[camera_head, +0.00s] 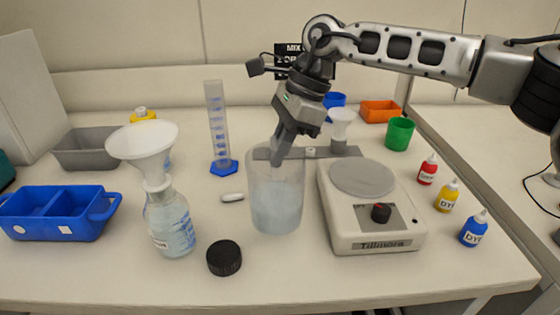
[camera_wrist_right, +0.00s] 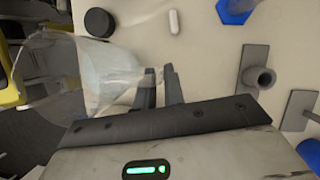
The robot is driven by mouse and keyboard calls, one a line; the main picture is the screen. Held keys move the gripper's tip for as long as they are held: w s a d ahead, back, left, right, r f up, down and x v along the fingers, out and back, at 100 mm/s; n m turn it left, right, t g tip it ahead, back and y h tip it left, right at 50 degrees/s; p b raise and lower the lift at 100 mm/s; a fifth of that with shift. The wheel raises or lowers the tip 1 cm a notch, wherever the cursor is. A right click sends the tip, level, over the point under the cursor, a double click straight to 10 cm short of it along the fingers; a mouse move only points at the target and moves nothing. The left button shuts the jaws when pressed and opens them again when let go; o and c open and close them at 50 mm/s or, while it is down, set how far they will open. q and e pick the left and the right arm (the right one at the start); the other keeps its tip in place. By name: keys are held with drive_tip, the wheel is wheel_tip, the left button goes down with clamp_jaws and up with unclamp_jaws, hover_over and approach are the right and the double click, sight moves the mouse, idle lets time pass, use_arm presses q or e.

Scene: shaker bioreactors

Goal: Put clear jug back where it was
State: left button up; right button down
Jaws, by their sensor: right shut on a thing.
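The clear jug (camera_head: 277,198) stands upright at the middle of the bench, with cloudy pale liquid in its lower part. My right gripper (camera_head: 281,152) reaches down from above and is shut on the jug's upper wall. In the right wrist view, the clear jug (camera_wrist_right: 75,70) is left of the fingers of my right gripper (camera_wrist_right: 162,85). I cannot tell whether the jug's base touches the bench. My left gripper is out of view.
The Tillmora stirrer (camera_head: 372,200) stands close right of the jug. A bottle with a funnel (camera_head: 168,222), a black cap (camera_head: 224,258) and a white stir bar (camera_head: 232,197) are to the left. A graduated cylinder (camera_head: 217,125) stands behind. The front bench edge is clear.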

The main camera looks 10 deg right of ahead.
sight(280, 167)
drive_tip(key=f, duration=0.2)
drive_tip(key=w+f, duration=0.1)
drive_tip(key=f, duration=0.1)
drive_tip(key=shift+d, duration=0.2)
drive_tip(key=shift+f, duration=0.15)
drive_tip(key=shift+f, duration=0.15)
drive_tip(key=c, duration=1.5)
unclamp_jaws()
